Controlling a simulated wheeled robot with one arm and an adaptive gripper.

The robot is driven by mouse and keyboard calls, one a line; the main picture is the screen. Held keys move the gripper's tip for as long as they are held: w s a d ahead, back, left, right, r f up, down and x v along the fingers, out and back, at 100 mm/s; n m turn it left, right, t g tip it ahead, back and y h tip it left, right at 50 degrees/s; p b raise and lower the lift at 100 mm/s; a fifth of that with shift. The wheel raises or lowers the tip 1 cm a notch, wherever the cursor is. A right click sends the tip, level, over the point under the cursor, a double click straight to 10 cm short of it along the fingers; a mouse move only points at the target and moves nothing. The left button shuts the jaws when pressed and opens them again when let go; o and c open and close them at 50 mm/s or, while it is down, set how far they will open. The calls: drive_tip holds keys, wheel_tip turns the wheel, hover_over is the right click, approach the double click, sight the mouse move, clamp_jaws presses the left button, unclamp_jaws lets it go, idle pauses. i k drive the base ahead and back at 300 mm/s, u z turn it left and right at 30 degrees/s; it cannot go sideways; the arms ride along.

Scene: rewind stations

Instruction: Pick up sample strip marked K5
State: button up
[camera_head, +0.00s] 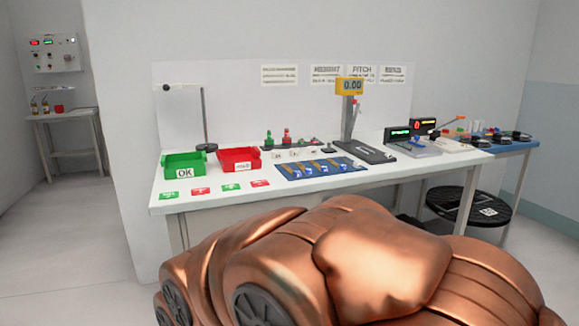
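A blue board (284,176) lies on the white table, with several small light pieces on it in a row that may be sample strips. Their markings are too small to read, so I cannot tell which one is K5. Copper-coloured links of my own arm fill the lower middle and right of the view, in front of the table. My gripper is not in view.
On the white table (400,169) stand a green OK bin (172,164), a red bin (240,153), a black-based scale with a yellow display (351,86) and green and red cards (201,191). A blue table (512,149) and a black round stool (474,205) stand right. Floor at left is clear.

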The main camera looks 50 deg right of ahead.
sight(323, 169)
drive_tip(key=z, duration=0.25)
drive_tip(key=i, duration=0.65)
drive_tip(key=z, duration=0.5)
